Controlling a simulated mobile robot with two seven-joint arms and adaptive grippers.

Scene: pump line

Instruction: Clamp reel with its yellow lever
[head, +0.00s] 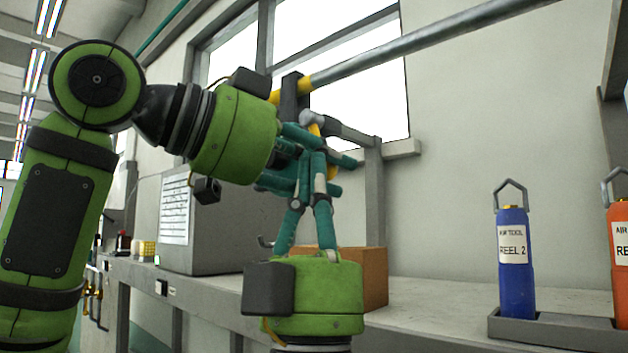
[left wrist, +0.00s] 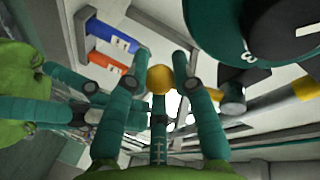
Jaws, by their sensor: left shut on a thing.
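The yellow lever's rounded end (left wrist: 160,79) is between the fingers of my left gripper (left wrist: 160,66), which is shut on it. In the head view my left gripper (head: 322,150) reaches in from the left and hides most of the yellow lever (head: 333,173). My right gripper (head: 311,165) comes up from below, its fingers close to and overlapping the left ones; whether it is open or shut is unclear. A large dark green disc marked 3 (left wrist: 225,22), possibly the reel, fills the top right of the left wrist view. It is cut off there.
A blue cylinder labelled REEL 2 (head: 514,275) and an orange one (head: 618,262) stand in a grey tray (head: 560,333) at the right. A brown box (head: 375,278) and grey cabinet (head: 225,225) stand behind my grippers. A pipe (head: 400,45) runs above.

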